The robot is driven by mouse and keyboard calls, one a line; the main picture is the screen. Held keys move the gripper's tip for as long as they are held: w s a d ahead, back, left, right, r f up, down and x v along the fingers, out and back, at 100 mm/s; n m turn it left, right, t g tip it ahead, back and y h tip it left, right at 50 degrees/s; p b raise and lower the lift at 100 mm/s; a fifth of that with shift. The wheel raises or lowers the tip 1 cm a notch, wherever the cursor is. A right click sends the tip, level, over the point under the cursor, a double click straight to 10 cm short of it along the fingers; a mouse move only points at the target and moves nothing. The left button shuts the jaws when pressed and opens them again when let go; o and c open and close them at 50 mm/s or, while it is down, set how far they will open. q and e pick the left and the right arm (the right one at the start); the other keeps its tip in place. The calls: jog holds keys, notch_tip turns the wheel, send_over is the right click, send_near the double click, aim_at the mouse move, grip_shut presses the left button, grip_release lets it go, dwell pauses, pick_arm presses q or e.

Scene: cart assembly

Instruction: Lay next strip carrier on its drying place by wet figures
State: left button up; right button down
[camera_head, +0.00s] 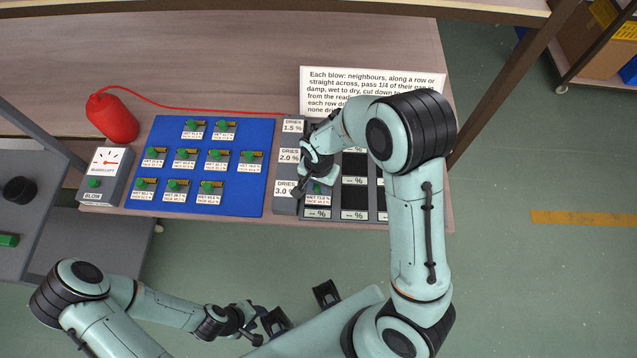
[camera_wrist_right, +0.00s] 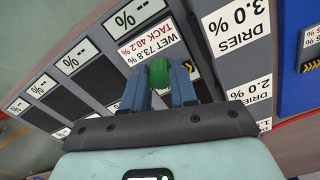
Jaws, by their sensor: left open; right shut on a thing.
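My right gripper (camera_head: 316,184) is shut on the green knob of a strip carrier (camera_head: 318,200), at the first cell of the "DRIES 3.0 %" row in the grey drying rack (camera_head: 336,219). In the right wrist view, the fingers (camera_wrist_right: 160,82) hold the green knob, and the carrier's label (camera_wrist_right: 152,47) reads "WET 73.8 %, TACK 40.2 %". Whether it rests on the cell floor I cannot tell. Several other carriers with green knobs stand in three rows on the blue mat (camera_head: 262,135). My left gripper (camera_head: 255,325) is open and empty, low in front of the table. My right arm hides part of the rack.
A meter box marked "BLOW" (camera_head: 106,172) and a red bulb (camera_head: 112,118) with a red tube stand left of the mat. A white instruction sign (camera_head: 350,85) stands behind the rack. Visible dark cells (camera_head: 355,166) right of the held carrier look empty.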

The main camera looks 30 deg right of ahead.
jog(key=shift+f, duration=0.25)
jog(key=shift+f+b, duration=0.4)
jog(key=shift+b, duration=0.05)
jog(key=shift+f, duration=0.1)
jog(key=c, duration=0.8)
grip_release()
notch_tip(320, 180, up, 14)
jog(key=p, duration=0.1)
jog(key=shift+f, duration=0.2)
